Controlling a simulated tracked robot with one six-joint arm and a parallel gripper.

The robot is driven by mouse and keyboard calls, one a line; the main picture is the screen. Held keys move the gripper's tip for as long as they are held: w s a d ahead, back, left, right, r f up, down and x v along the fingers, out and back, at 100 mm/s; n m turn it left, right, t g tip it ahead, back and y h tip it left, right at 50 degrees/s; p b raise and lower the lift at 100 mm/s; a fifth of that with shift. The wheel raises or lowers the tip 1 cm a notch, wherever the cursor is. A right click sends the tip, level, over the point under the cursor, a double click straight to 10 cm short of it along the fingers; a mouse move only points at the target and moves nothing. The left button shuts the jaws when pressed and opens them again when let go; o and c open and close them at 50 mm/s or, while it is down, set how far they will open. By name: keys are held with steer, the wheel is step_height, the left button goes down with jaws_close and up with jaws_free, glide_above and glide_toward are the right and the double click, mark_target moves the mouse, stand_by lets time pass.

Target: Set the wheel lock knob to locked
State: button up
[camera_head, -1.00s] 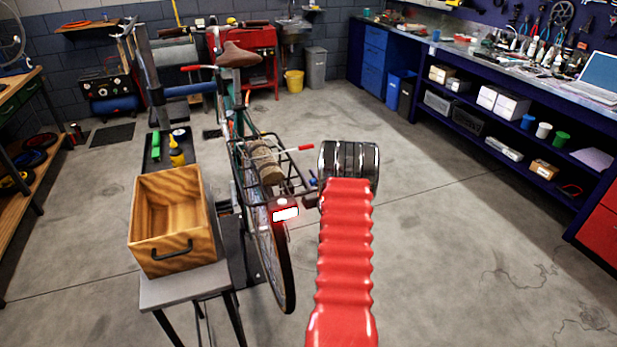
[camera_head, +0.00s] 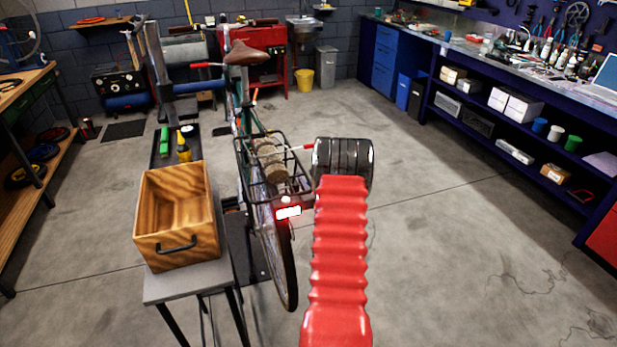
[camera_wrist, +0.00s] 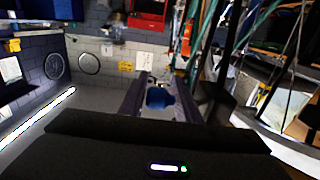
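A blue knob-like piece (camera_wrist: 158,97) shows in the wrist view, between the two dark fingers of my gripper (camera_wrist: 160,102). The fingers stand apart, with a gap seen beside the blue piece; I cannot tell how deep it sits between them. I cannot read its lock setting. In the head view the bike (camera_head: 283,268) stands with its rear rack (camera_head: 285,190) and lit red rear light (camera_head: 288,212) toward me. My red-sleeved arm reaches to the right of the rack, and its dark round wrist part hides my gripper and the knob there.
A wooden crate (camera_head: 178,247) stands on a grey stand (camera_head: 190,285) left of the rear wheel. A tray (camera_head: 172,148) with tools is behind it. A blue workbench with shelves (camera_head: 500,130) runs along the right. The floor between is clear.

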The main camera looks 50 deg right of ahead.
steer(key=shift+o, duration=1)
steer(key=shift+s, duration=0.1)
steer(key=v, duration=1.3)
steer(key=shift+s+a, duration=0.2)
steer(key=shift+s, duration=0.15)
steer(key=shift+c, duration=0.4)
